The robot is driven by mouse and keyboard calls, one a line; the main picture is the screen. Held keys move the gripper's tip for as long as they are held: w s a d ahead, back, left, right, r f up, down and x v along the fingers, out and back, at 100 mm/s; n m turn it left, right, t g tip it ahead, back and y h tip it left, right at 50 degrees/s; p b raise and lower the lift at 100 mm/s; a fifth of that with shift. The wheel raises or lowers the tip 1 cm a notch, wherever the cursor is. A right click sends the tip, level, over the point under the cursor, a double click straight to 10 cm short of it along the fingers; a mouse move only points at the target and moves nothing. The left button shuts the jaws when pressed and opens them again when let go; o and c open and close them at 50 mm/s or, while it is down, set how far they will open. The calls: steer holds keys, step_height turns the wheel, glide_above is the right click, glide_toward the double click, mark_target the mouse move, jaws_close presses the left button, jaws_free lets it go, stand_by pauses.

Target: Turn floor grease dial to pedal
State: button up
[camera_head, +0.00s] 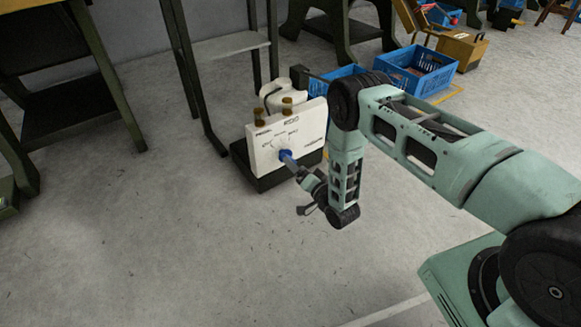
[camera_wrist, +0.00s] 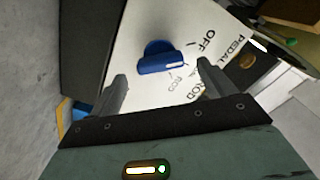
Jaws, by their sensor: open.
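The floor grease unit has a white upright panel (camera_head: 262,146) with printed labels. In the wrist view, the dial (camera_wrist: 160,57) has a raised bar with a white mark, lying roughly across the picture. The words OFF and PEDAL are readable to its right. I cannot tell which label the mark points to. My gripper (camera_wrist: 162,72) is open, one finger on each side of the dial, with visible gaps. In the head view, my gripper (camera_head: 291,162) is right at the panel.
The panel stands on a black base (camera_head: 262,179) on the floor, with brass fittings (camera_head: 287,106) on top and a white container (camera_head: 277,92) behind. Blue crates (camera_head: 418,72) stand farther back. A workbench is at the left. The floor in front is clear.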

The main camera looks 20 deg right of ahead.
mark_target(291, 158)
steer(key=shift+b+x, duration=0.8)
steer(key=shift+x, duration=1.4)
steer(key=c, duration=1)
steer(key=m+p, duration=0.2)
steer(key=m, duration=0.1)
steer(key=shift+d+r+m, duration=0.1)
steer(key=shift+m, duration=0.2)
steer(key=shift+s+m+p, duration=0.1)
steer(key=shift+m+p, duration=0.5)
steer(key=shift+m, duration=1.5)
